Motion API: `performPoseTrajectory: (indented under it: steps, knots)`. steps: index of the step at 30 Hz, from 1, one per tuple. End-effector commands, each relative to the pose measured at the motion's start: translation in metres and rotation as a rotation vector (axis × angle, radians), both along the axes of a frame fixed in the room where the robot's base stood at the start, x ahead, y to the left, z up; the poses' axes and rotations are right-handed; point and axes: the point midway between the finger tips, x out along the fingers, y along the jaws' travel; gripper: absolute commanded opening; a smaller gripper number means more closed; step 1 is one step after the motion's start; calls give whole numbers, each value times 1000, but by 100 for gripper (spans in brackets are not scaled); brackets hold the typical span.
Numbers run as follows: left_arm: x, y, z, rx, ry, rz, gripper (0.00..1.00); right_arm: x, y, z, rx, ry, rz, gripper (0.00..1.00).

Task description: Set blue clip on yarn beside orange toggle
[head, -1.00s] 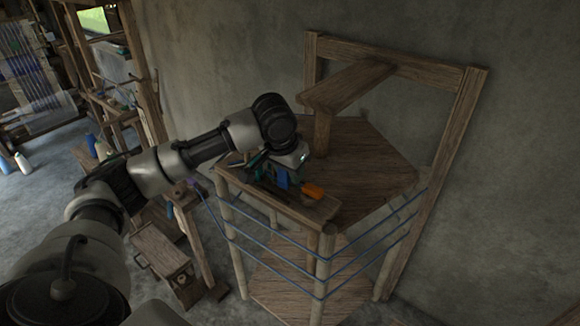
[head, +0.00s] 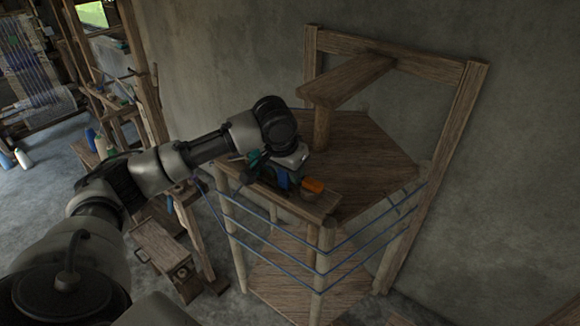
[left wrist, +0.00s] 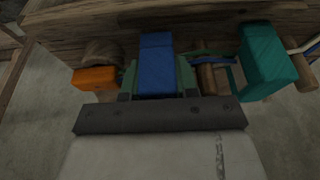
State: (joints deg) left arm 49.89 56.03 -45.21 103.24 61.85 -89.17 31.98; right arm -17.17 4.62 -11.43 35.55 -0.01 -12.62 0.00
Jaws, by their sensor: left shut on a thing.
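My left gripper (head: 286,178) is shut on the blue clip (left wrist: 157,66), which stands between its two fingers in the left wrist view. The clip also shows as a small blue patch in the head view (head: 283,180). The orange toggle (head: 312,185) is just right of the clip at the wooden rail; in the left wrist view the toggle (left wrist: 95,78) lies to the left, a small gap away. Blue yarn (head: 270,233) runs in several strands around the wooden posts. I cannot tell whether the clip touches the yarn. My right gripper is out of view.
A teal block (left wrist: 268,62) stands on the other side of the clip, beside a wooden peg (left wrist: 207,77). The wooden frame (head: 376,160) has a raised plank and tall posts behind the gripper. A wooden box (head: 163,246) stands on the floor at the left.

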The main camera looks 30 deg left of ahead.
Motion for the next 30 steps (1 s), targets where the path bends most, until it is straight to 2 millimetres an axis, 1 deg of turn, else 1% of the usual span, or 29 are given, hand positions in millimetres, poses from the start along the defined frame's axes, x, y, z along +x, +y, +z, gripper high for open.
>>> performPoseTrajectory:
  steps: [26, 27, 29, 30]
  knots:
    - [0, 0, -1, 0, -1, 0, 7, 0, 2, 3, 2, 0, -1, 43]
    - [0, 0, -1, 0, -1, 0, 32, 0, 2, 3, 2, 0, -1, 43]
    - [0, 0, -1, 0, -1, 0, 42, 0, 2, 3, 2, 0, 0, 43]
    - [0, 0, -1, 0, -1, 0, 48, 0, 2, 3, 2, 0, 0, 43]
